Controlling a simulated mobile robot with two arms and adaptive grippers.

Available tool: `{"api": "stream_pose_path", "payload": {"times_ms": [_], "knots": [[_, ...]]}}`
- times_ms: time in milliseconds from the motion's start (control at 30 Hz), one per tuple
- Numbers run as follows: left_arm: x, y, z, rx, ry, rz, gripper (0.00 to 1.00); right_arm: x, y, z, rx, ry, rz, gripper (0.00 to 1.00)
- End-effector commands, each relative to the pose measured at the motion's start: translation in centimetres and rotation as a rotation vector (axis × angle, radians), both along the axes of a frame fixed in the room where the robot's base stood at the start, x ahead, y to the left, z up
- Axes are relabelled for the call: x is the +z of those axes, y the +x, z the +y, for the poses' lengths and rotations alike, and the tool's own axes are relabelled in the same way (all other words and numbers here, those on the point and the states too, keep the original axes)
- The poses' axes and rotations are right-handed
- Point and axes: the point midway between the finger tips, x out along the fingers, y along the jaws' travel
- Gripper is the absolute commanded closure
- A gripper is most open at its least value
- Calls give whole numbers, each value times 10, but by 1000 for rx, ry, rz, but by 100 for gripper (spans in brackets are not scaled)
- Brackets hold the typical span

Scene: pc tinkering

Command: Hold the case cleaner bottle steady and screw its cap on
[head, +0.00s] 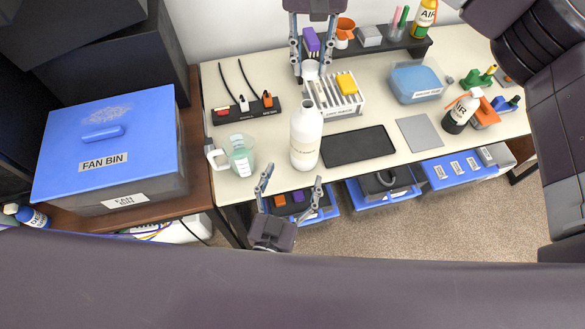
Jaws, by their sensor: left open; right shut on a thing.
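The white case cleaner bottle (305,142) stands upright on the cream table, near its front edge, with a narrow bare neck at its top. My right gripper (311,75) hangs down from the top of the view, shut on a small white cap (311,68). In the picture the cap is just above the bottle's neck and apart from it; its exact height is hard to judge. My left gripper (292,178) is open and empty, its fingers pointing at the bottle from the front. It does not touch the bottle.
Close behind the bottle is a white slotted rack (326,103) with a yellow block. A dark mat (357,147) lies to its right, a measuring jug (241,157) and black power strip (246,110) to its left. Blue drawers (455,170) sit under the table.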

Motion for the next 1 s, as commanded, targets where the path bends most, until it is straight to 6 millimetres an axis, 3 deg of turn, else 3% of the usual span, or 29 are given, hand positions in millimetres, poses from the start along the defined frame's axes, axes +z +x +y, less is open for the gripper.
{"api": "stream_pose_path", "payload": {"times_ms": [100, 200, 367, 700, 1000], "knots": [[23, 4, 0, 15, -19, -32, 24, 0, 0, 0, 0, 0, 0, 99], [30, 8, 0, 20, -23, -42, 24, 0, 0, 0, 0, 0, 0, 99], [31, 27, -3, 22, -24, -45, 24, 0, 0, 0, 0, 0, 0, 99], [30, 90, -17, 19, -24, -43, 24, 0, 0, 0, 0, 0, 0, 99], [30, 119, -24, 19, -23, -41, 24, 0, 0, 0, 0, 0, 0, 99]]}}
